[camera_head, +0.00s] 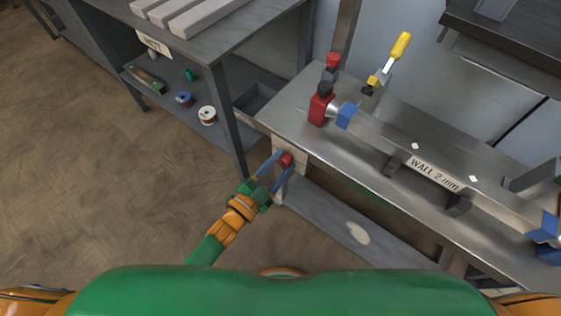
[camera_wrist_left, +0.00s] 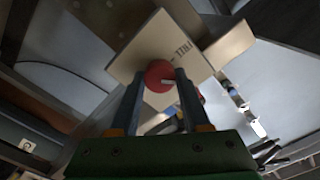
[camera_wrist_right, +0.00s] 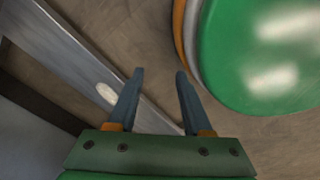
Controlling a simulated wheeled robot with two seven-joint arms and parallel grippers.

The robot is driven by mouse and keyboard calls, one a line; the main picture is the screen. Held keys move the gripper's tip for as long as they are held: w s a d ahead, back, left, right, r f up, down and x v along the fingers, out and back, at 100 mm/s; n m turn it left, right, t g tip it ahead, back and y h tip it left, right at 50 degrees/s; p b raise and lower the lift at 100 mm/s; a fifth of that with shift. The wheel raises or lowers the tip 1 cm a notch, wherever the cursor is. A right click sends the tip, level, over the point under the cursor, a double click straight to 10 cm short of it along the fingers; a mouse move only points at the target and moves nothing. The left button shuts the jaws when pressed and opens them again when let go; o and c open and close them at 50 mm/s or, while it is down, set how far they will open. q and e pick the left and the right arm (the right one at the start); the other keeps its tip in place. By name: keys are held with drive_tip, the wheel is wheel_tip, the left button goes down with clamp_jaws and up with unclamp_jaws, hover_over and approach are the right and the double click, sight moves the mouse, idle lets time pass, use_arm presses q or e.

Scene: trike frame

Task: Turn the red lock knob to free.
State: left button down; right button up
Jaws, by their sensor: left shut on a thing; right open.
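The red lock knob (camera_head: 286,160) sits on a pale plate (camera_head: 300,146) at the front left corner of the metal bench. In the left wrist view the knob (camera_wrist_left: 159,76) is round, with a light pointer mark toward its lower right side. The plate there (camera_wrist_left: 146,45) carries lettering that I can only partly read. My left gripper (camera_head: 278,163) is shut on the knob, with one blue finger on each side of it. My right gripper (camera_wrist_right: 160,75) shows in the right wrist view, open and empty above the floor and a grey beam.
A grey table (camera_head: 215,40) with a lower shelf stands at the left. Open floor (camera_head: 80,180) lies left of my arm.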

use_arm(q)
drive_tip(key=n, duration=0.4)
drive_tip(key=shift+n+p, duration=0.3)
drive_tip(key=n, duration=0.3)
drive_tip(key=shift+a+n, duration=0.1)
drive_tip(key=shift+n, duration=1)
use_arm(e)
drive_tip(key=shift+s+a+r, duration=0.2)
drive_tip(key=shift+a+r, duration=0.1)
drive_tip(key=shift+r, duration=0.25)
drive_tip(key=shift+s, duration=0.3)
use_arm(q)
drive_tip(key=shift+c, duration=1.9)
unclamp_jaws()
use_arm(e)
drive_tip(key=shift+s, duration=0.1)
